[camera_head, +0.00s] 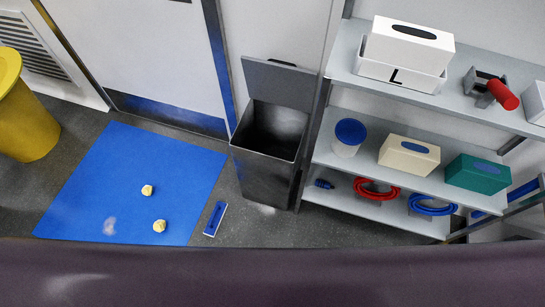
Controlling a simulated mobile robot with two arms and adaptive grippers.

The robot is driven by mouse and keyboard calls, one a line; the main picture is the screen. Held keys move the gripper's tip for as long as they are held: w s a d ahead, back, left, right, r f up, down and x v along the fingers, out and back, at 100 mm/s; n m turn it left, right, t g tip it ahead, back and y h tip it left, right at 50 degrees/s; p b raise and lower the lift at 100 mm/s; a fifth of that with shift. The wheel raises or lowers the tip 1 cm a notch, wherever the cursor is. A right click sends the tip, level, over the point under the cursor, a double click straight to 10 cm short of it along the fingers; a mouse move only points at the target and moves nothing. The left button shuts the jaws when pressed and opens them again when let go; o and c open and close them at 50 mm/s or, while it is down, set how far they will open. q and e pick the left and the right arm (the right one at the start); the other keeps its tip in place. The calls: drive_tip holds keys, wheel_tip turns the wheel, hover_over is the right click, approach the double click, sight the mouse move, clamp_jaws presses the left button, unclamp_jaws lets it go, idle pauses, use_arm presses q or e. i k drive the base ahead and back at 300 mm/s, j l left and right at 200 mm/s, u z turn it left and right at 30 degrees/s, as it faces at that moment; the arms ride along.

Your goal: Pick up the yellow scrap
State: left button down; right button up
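Two small pale-yellow crumpled scraps lie on the blue floor mat (110,170). One yellow scrap (147,190) is right of the mat's middle. The other yellow scrap (159,226) is a little closer to the bottom of the view. The two are apart from each other. A faint whitish patch (110,226) shows on the mat to their left; I cannot tell what it is. Neither of my grippers is in view.
An open dark bin (270,150) stands right of the mat, with a blue-and-white item (215,219) on the floor between. A yellow container (26,115) stands at left. A loaded shelf unit (325,159) is at right. A dark purplish surface (270,275) spans the bottom.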

sight(148, 190)
drive_tip(key=u, duration=1.55)
drive_tip(key=i+j+z, duration=0.2)
drive_tip(key=i+j, duration=0.2)
drive_tip(key=i+j+z, duration=0.2)
drive_tip(key=i+j, duration=0.15)
drive_tip(key=i+j+z, duration=0.2)
drive_tip(key=j, duration=0.35)
drive_tip(key=i, duration=0.1)
